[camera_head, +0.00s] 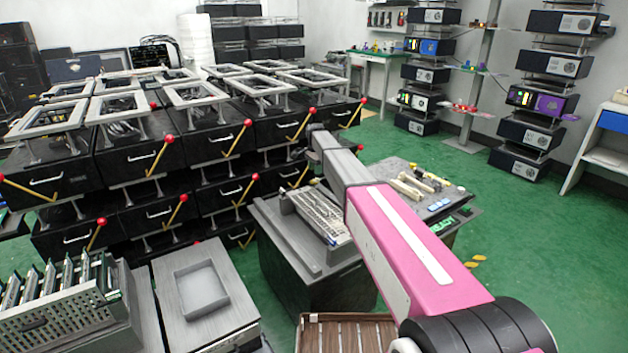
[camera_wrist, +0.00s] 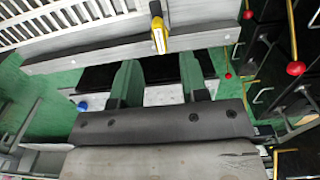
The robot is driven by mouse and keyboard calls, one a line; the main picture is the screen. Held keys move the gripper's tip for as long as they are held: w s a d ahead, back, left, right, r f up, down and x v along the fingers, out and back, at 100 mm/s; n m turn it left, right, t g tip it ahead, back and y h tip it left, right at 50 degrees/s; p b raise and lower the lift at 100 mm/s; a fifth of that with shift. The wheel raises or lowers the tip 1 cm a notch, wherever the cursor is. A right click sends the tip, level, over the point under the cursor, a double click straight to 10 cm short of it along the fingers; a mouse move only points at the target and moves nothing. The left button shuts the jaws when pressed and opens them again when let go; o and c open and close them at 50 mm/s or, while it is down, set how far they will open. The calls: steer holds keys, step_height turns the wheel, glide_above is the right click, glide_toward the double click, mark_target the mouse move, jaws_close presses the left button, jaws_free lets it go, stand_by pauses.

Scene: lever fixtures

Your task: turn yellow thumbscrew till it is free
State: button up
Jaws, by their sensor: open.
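The yellow thumbscrew (camera_wrist: 160,38) shows at the top middle of the wrist view, at a grey rail beside a white slotted panel. A dark part sticks up from its far end. My gripper (camera_wrist: 160,78) is open, with its two fingers apart and nothing between them. The thumbscrew lies beyond the fingertips, roughly in line with the gap, and looks clear of both fingers. In the head view I cannot make out the thumbscrew or the fingers; my arm covers part of the bench there.
A light slotted unit (camera_head: 318,212) sits on a dark bench beside my arm. Black drawer units with red-knobbed yellow levers (camera_head: 170,139) stand at left. A grey block with a square recess (camera_head: 200,290) is at front left. Green floor (camera_head: 540,230) is open at right.

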mark_target(314, 182)
step_height(314, 182, down, 6)
steer(key=shift+r, duration=0.1)
stand_by(0.4)
jaws_close()
